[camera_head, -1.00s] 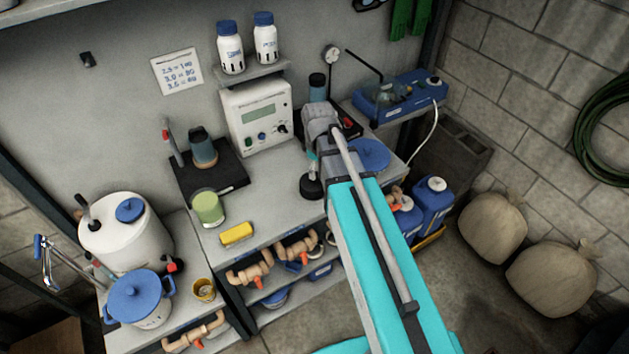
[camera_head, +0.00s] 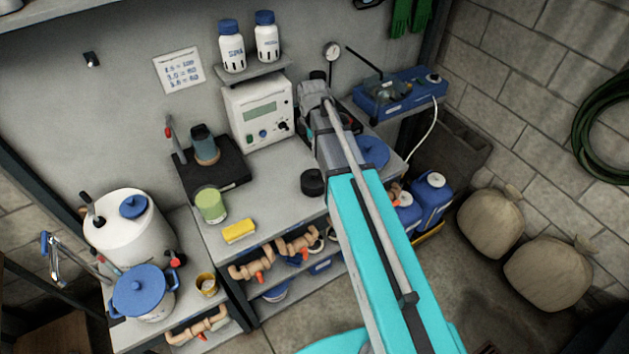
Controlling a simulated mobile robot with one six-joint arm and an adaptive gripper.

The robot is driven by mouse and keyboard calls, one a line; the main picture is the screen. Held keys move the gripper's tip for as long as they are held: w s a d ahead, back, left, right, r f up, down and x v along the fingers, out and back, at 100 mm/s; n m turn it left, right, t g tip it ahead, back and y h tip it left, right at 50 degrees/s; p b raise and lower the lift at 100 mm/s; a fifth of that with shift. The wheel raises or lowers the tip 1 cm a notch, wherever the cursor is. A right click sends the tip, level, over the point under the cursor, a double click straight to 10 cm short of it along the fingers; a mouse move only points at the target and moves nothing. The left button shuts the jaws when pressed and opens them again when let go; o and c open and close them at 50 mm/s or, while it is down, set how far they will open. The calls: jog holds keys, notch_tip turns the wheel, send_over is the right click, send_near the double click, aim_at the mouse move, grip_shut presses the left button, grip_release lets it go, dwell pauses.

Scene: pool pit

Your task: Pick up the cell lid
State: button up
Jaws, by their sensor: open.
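A small black round cap (camera_head: 313,182), which looks like the cell lid, sits on the grey bench top near its front edge, beside my arm. Nothing is touching it that I can see. My wrist is above and behind it, in front of the bench's back right part.
A white meter (camera_head: 259,112) stands behind the cap. Bench near the cap is clear.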

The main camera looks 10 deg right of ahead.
aim_at(313, 172)
jog(key=shift+f, duration=0.15)
notch_tip(313, 172, down, 8)
jog(key=b, duration=0.8)
jog(key=shift+f, duration=0.2)
jog(key=shift+f+b, duration=0.15)
jog(key=shift+b, duration=0.25)
jog(key=f+b, duration=0.5)
jog(key=shift+w+d, duration=0.1)
jog(key=shift+w, duration=0.1)
jog(key=shift+r, duration=0.1)
dwell(0.6)
grip_shut()
